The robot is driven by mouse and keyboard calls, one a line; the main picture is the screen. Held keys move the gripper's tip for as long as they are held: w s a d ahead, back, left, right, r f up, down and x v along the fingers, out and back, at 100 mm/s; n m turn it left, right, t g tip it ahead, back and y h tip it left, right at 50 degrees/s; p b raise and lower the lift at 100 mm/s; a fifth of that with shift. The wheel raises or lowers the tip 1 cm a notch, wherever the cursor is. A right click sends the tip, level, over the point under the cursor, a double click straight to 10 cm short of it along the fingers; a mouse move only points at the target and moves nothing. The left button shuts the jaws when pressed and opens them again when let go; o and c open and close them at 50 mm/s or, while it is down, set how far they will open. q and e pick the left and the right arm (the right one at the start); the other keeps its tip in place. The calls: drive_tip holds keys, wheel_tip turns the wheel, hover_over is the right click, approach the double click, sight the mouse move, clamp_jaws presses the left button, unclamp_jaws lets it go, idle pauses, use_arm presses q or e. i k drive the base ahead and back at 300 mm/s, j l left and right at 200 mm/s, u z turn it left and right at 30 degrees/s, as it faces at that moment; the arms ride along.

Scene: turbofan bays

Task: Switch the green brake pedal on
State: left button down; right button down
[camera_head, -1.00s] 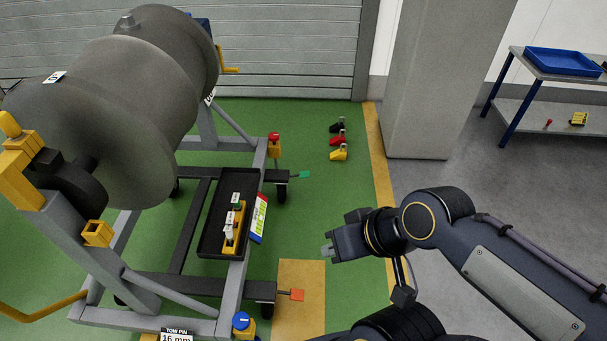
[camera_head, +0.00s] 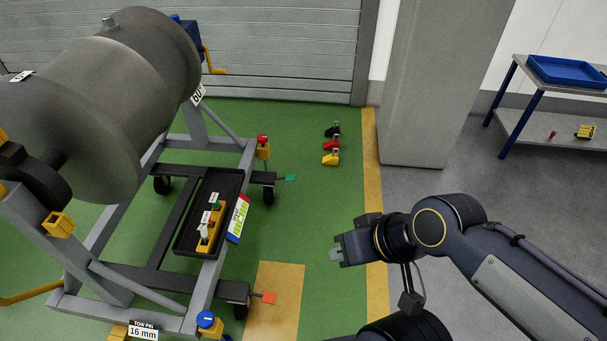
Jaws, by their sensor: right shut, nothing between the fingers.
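The green brake pedal (camera_head: 290,177) is a small flat green plate at the end of a short dark bar. It sticks out to the right from the far castor of the grey engine stand. My right gripper (camera_head: 336,255) is shut and empty. It appears below and to the right of the green pedal in the picture, well apart from it. An orange-red pedal (camera_head: 268,297) of the same kind sticks out at the near castor (camera_head: 240,309), to the lower left of my right gripper. My left gripper is not in view.
The engine stand (camera_head: 206,283) carries a large grey engine (camera_head: 120,90) and a black tray (camera_head: 184,241). Black, red and yellow items (camera_head: 331,159) lie on the green floor beyond. A grey pillar (camera_head: 425,90) and a shelf cart (camera_head: 560,135) stand right. The floor around the green pedal is clear.

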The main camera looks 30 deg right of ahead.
sight(290, 177)
drive_tip(key=l+u, duration=0.15)
drive_tip(key=l, duration=0.4)
drive_tip(key=l+u, duration=0.1)
drive_tip(key=l, duration=0.45)
drive_tip(key=k+l+u, duration=0.15)
drive_tip(key=l, duration=0.4)
drive_tip(key=i+l+u, duration=0.1)
drive_tip(key=l, duration=0.25)
drive_tip(key=i+l+u, duration=0.15)
drive_tip(key=l, duration=0.25)
drive_tip(key=i+l+u, duration=0.1)
drive_tip(key=i+l, duration=0.15)
drive_tip(key=i+l+u, duration=0.1)
drive_tip(key=l, duration=0.4)
drive_tip(key=i+l+u, duration=0.15)
drive_tip(key=i+l, duration=0.15)
drive_tip(key=i, duration=0.25)
drive_tip(key=i+l+u, duration=0.15)
drive_tip(key=i+l, duration=0.25)
drive_tip(key=i, duration=0.1)
